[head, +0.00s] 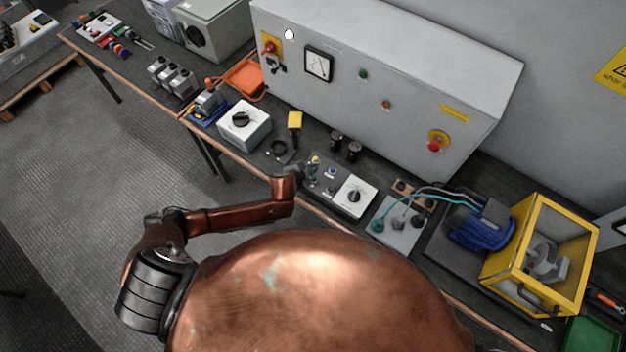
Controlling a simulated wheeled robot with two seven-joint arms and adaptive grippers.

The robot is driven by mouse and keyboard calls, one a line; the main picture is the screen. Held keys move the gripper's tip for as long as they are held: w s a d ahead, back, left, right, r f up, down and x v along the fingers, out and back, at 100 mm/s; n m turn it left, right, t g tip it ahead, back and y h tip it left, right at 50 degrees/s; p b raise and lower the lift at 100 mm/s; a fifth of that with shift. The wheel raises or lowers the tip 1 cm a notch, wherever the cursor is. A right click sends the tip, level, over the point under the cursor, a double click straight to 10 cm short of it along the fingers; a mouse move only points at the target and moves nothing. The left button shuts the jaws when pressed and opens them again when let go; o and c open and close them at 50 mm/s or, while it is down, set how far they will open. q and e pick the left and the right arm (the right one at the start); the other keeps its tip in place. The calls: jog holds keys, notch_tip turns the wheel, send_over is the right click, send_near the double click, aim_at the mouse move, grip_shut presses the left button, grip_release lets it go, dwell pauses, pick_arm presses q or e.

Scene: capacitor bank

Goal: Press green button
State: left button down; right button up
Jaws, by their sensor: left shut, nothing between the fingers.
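A small dark green button (363,74) sits on the front of the large grey cabinet, right of the dial meter. A dark control box (345,207) stands on the bench below the cabinet. It carries a yellow-topped part, a small blue button (332,172) and a white plate with a black rotary knob (355,196). My left gripper (311,171) is shut and empty at the left end of this box, well below the cabinet's green button. The gripper hides part of the box's left end. I cannot tell whether its tips touch the box. My right gripper is not in view.
The grey cabinet (400,65) has a meter (319,63), an orange-red button (386,104) and red emergency knobs (436,144). Black posts (354,151) stand behind the control box. Right are cables, a blue motor (481,226) and a yellow-framed guard (540,255). Left is a white knob box (244,124).

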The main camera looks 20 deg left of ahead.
aim_at(313, 178)
pick_arm(q)
notch_tip(313, 178, down, 4)
jog(key=shift+r+b, duration=0.15)
jog(key=shift+b, duration=0.95)
jog(key=shift+f, duration=0.35)
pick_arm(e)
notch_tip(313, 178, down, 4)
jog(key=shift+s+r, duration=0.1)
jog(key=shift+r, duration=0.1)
pick_arm(q)
jog(key=shift+f, duration=0.45)
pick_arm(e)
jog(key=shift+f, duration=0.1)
